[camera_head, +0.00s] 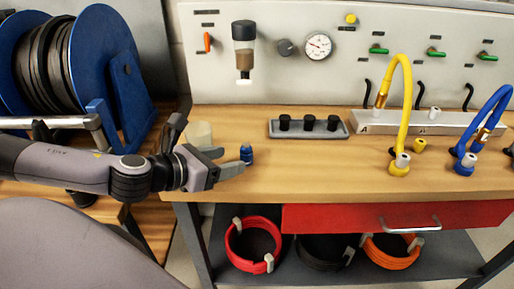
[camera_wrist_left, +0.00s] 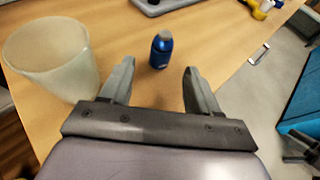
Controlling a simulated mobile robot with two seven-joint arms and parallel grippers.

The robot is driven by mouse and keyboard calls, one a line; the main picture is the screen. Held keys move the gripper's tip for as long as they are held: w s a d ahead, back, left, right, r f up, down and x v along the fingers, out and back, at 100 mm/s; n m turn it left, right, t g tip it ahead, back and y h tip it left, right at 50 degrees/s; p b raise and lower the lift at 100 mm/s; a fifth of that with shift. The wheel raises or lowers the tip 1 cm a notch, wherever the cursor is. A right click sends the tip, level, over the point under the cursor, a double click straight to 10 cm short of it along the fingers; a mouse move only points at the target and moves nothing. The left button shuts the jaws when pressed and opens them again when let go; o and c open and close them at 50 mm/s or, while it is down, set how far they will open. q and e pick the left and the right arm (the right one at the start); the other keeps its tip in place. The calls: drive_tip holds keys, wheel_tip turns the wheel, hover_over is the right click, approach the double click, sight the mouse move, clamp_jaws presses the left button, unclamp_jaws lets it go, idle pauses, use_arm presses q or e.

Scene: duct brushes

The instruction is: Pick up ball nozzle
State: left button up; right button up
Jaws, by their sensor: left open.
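A small blue piece with a grey rounded top, which looks like the ball nozzle (camera_head: 246,154), stands upright on the wooden bench near its front left. In the left wrist view the same blue nozzle (camera_wrist_left: 161,51) sits ahead of the fingertips, roughly midway between them. My left gripper (camera_head: 230,161) is open and empty, low over the bench and just left of the nozzle. Its two fingers also show in the left wrist view (camera_wrist_left: 158,68), apart from the nozzle. My right gripper is out of view.
A translucent cup (camera_wrist_left: 52,62) stands close beside the left gripper, partly behind it in the head view (camera_head: 199,132). A grey tray (camera_head: 340,131) with black knobs lies behind. Yellow (camera_head: 399,168) and blue (camera_head: 466,167) hoses stand right. The bench between is clear.

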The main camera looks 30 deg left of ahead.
sight(242, 153)
use_arm(q)
drive_tip(key=shift+w+d+f, duration=0.2)
drive_tip(key=shift+w+f, duration=0.05)
drive_tip(key=shift+w, duration=0.4)
drive_tip(key=shift+w+d, duration=0.15)
drive_tip(key=shift+w, duration=0.55)
drive_tip(key=x, duration=0.1)
drive_tip(key=p+x, duration=0.1)
drive_tip(key=shift+w+d+r, duration=0.1)
drive_tip(key=shift+w, duration=0.25)
drive_tip(key=shift+w+d+f, duration=0.2)
drive_tip(key=shift+w+f, duration=0.15)
drive_tip(key=shift+w, duration=0.25)
clamp_jaws()
